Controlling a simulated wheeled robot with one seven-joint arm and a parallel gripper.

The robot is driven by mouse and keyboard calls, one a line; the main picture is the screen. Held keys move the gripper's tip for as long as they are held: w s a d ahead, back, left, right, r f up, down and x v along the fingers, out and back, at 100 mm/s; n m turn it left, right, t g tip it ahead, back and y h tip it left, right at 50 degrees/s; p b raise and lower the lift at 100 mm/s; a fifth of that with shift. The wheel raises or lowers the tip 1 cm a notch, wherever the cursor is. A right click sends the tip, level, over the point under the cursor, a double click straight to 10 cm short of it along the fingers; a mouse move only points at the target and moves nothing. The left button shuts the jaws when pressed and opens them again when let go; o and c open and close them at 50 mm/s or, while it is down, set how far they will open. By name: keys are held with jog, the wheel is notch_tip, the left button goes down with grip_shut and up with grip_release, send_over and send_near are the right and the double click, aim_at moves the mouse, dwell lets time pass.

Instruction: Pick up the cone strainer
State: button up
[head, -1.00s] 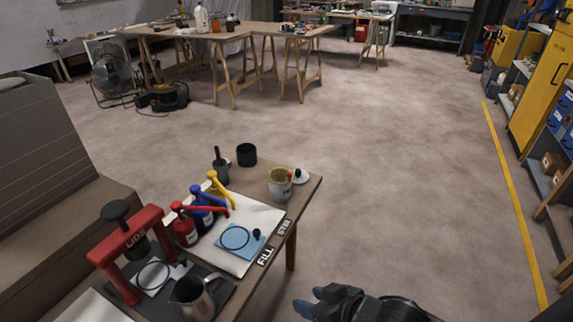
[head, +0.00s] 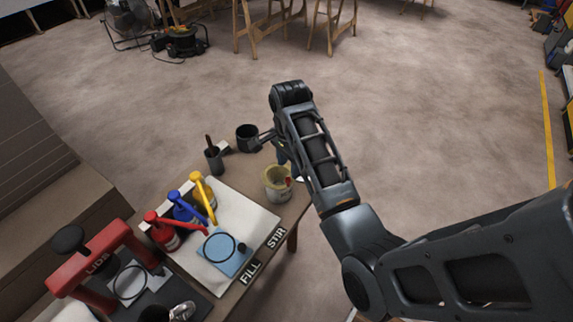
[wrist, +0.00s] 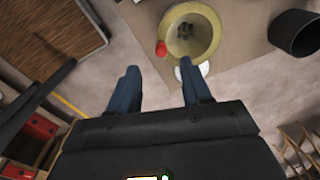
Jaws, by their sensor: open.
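The cone strainer (head: 276,180) appears to be the pale yellow, round-mouthed piece with a red tab, at the far right corner of the bench. The wrist view shows it from above (wrist: 197,32), with grey patches deep inside and the red tab on its rim. In the head view my gripper (head: 284,157) is partly hidden by the arm, just behind the strainer.
A black cup (head: 248,138) stands behind; it is at the right of the wrist view (wrist: 295,33). A white round piece (wrist: 205,68) lies near one fingertip. A grey holder (head: 214,160), coloured pump bottles (head: 182,210) and a red press (head: 98,262) stand left.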

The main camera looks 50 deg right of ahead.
aim_at(288, 179)
jog(key=shift+w+d+r, duration=0.2)
jog(key=shift+w+r, duration=0.05)
jog(key=shift+r, duration=0.1)
jog(key=shift+f, duration=0.2)
jog(key=f, duration=0.7)
jog(key=shift+a+f+p, duration=0.15)
jog(key=shift+a+p, duration=0.05)
jog(key=shift+p, duration=0.1)
grip_shut()
